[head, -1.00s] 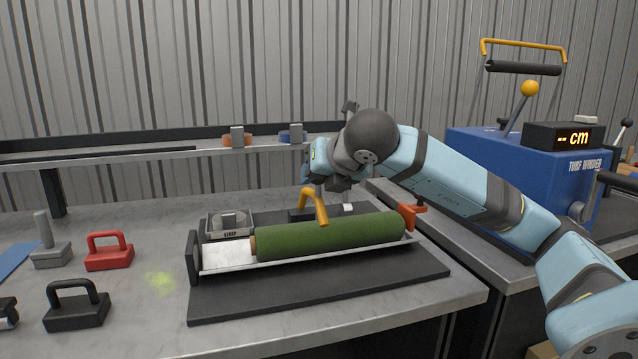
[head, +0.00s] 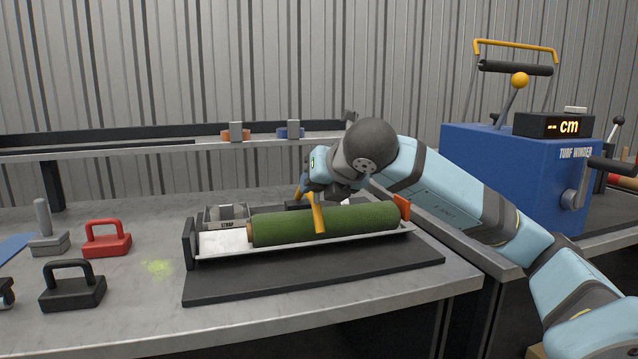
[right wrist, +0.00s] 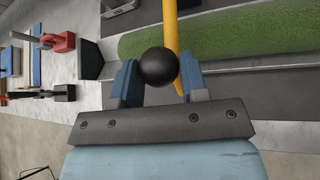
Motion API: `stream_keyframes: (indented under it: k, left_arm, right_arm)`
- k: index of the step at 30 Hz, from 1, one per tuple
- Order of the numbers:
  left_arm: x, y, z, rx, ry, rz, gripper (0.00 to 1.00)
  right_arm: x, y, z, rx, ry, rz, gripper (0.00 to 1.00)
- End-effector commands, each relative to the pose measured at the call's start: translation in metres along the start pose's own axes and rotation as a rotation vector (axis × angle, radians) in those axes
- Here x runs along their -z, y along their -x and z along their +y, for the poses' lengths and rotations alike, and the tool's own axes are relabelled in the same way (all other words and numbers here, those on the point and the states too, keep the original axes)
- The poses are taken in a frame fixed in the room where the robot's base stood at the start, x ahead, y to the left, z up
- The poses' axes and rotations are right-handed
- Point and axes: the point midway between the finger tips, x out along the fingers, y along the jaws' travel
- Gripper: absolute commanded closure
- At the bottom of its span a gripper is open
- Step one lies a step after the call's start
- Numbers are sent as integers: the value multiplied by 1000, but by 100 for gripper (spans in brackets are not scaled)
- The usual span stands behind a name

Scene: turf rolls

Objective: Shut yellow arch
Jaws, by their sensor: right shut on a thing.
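The yellow arch (head: 319,216) crosses over the green turf roll (head: 272,228), with one end at the roll's front side. It also shows as a yellow bar in the right wrist view (right wrist: 171,35). My right gripper (head: 312,188) is at the arch, above and behind the roll. In the wrist view its blue fingers are shut on a black ball knob (right wrist: 158,66), close against the yellow bar. Whether the arch's front end is latched cannot be told. My left gripper is out of view.
The roll lies in a metal tray (head: 222,243) on a dark mat (head: 300,283). A strap box (head: 226,219) stands behind the tray's left end. Red (head: 106,238) and black (head: 72,285) handled blocks sit left. The blue turf winder (head: 500,170) stands right.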

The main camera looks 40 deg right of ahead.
Motion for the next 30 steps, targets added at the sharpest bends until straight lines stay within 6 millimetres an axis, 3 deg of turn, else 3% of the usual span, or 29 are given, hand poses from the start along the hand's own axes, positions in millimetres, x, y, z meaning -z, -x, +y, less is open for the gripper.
stream_keyframes:
  k: [1,3,4,16,30]
  left_arm:
    - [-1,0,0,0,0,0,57]
    - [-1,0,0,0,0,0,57]
    - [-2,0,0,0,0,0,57]
    - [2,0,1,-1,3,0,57]
    - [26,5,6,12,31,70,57]
  right_arm:
    - [9,-4,0,5,8,20,55]
    - [8,-4,0,5,7,19,39]
    - [8,-3,0,5,7,18,36]
    - [2,9,0,2,5,8,36]
    - [1,108,0,3,6,7,36]
